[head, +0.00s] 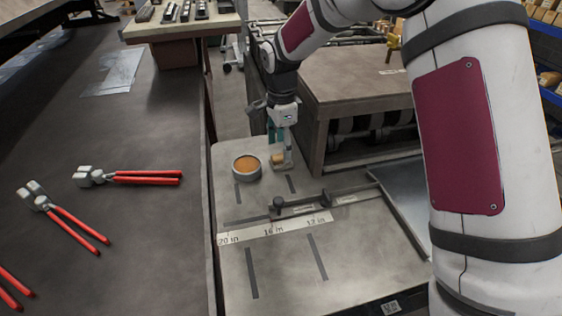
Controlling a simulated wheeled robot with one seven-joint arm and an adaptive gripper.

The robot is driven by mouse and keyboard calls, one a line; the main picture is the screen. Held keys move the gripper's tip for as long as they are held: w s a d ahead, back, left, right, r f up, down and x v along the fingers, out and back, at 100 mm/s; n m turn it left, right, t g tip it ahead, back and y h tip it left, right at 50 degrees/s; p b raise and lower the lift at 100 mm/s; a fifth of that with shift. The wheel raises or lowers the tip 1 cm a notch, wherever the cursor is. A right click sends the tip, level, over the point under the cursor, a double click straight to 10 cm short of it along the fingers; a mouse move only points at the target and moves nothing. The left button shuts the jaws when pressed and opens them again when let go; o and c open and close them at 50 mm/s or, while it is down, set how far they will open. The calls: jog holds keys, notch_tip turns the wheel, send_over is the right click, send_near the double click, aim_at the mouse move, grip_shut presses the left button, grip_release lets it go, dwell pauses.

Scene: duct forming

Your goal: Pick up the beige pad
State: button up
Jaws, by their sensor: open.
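A small tan-beige piece (277,158), which looks like the beige pad, is at the far end of the grey work surface (280,270), just right of a round tin. My gripper (282,157) points down right at this piece, its fingers partly hidden by each other. The gripper is open; the piece appears beside or between the fingers, and I cannot tell whether they touch it.
The round tin (246,167) with orange-brown contents stands close to the left of my gripper. A wooden cabinet (360,90) rises close on the right. A ruler strip (275,228) and a bar stop lie nearer. Red-handled pliers (130,178) lie on the dark table at left.

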aim_at(281, 155)
jog(key=f, duration=0.1)
jog(key=f+b, duration=0.1)
jog(key=f, duration=0.3)
jog(key=shift+w+b, duration=0.25)
jog(key=shift+b, duration=0.05)
jog(key=c, duration=1.3)
jog(key=shift+o, duration=0.2)
jog(key=shift+r, duration=0.15)
notch_tip(281, 155, up, 18)
jog(key=p, duration=0.4)
jog(key=o, duration=0.5)
jog(key=c, duration=0.3)
